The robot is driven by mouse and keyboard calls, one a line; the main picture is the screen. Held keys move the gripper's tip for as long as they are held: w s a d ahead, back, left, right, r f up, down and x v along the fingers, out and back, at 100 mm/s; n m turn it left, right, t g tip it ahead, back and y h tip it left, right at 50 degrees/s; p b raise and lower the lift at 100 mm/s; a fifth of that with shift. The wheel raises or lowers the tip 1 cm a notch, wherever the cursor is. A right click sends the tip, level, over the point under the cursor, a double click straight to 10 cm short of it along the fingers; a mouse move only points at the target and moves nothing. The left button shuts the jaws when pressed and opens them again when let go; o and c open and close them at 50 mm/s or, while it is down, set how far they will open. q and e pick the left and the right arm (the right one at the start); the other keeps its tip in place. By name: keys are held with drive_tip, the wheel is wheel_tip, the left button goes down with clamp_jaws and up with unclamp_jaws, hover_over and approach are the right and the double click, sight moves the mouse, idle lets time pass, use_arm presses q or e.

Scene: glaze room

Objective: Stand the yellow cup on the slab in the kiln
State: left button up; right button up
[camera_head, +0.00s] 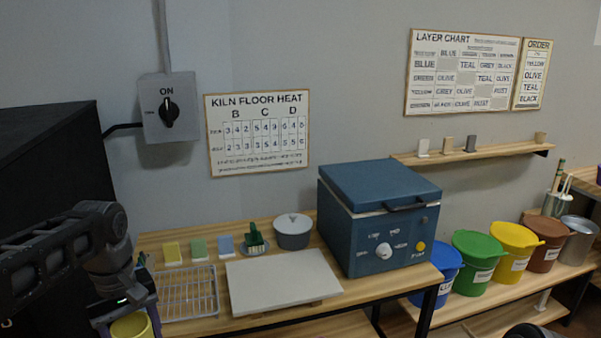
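A yellow cup (131,325) shows at the bottom left, cut off by the lower edge. My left gripper (124,307) is directly above and around it; its fingers are dark and overlap purple edges, so I cannot tell whether it grips the cup. A large black box (50,165), possibly the kiln, stands at the far left; its inside is hidden. A blue lidded box (377,220) with a knob and a yellow button stands on the table, lid shut. A pale flat slab (283,282) lies on the table. My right gripper is not visible.
A wire rack (188,293) lies left of the slab. Behind are coloured tiles (198,249), a green brush-like item (255,238) and a grey lidded pot (292,231). Several coloured buckets (475,262) stand to the right. A wall switch (168,110) points to ON.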

use_arm(q)
drive_tip(key=w+d+f+m, duration=0.8)
drive_tip(key=d+f, duration=0.4)
drive_tip(key=f, duration=0.1)
drive_tip(key=shift+d+m, duration=0.3)
drive_tip(key=shift+d, duration=0.05)
